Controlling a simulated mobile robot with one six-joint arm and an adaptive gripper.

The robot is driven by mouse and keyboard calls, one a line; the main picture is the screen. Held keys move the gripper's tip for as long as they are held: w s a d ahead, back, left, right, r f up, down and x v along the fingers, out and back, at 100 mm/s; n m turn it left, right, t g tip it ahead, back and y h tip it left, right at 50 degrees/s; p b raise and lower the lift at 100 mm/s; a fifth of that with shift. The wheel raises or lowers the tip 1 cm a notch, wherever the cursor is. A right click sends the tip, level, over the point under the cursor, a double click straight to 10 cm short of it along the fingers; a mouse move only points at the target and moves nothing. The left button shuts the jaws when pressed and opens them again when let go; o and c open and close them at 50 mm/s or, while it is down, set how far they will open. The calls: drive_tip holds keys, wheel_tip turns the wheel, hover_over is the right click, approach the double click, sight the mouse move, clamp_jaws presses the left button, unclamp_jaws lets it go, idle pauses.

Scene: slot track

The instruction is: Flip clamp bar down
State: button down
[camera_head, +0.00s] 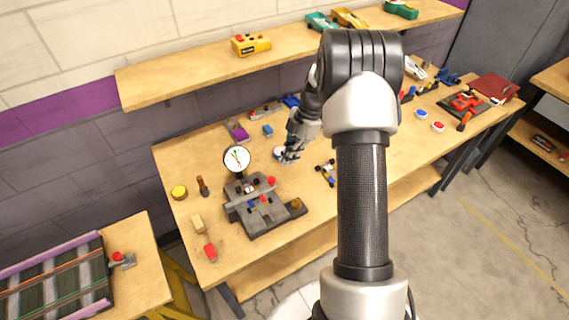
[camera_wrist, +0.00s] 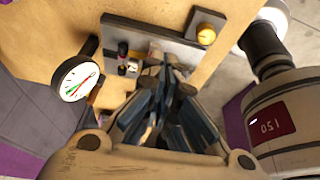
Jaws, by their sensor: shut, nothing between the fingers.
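A grey clamping fixture (camera_head: 277,226) stands on the workbench, with red knobs and a small car-like piece on it. A round dial gauge (camera_head: 237,158) rises at its back. I cannot clearly single out the clamp bar or tell its angle. My gripper (camera_head: 287,158) is behind and right of the fixture in the head view, apart from it. In the wrist view my gripper (camera_wrist: 168,66) is shut and empty, its fingers covering part of the fixture plate (camera_wrist: 150,32).
The workbench (camera_head: 305,200) also holds a small car chassis (camera_head: 326,172) right of the fixture, a screwdriver (camera_head: 202,186), a yellow tin (camera_head: 179,192) and a red block (camera_head: 210,252). A shelf (camera_head: 200,77) overhangs the back. The bench's front right is clear.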

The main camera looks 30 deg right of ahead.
drive_tip(key=shift+w+d+r+p, duration=0.1)
drive_tip(key=shift+d+r, duration=0.15)
drive_tip(key=shift+d, duration=0.6)
drive_tip(key=shift+w+d+r+p, duration=0.15)
drive_tip(key=shift+d+r, duration=0.15)
drive_tip(key=shift+d, duration=0.6)
drive_tip(key=shift+d+r+p, duration=0.1)
drive_tip(key=shift+d+r, duration=0.15)
drive_tip(key=shift+d, duration=0.6)
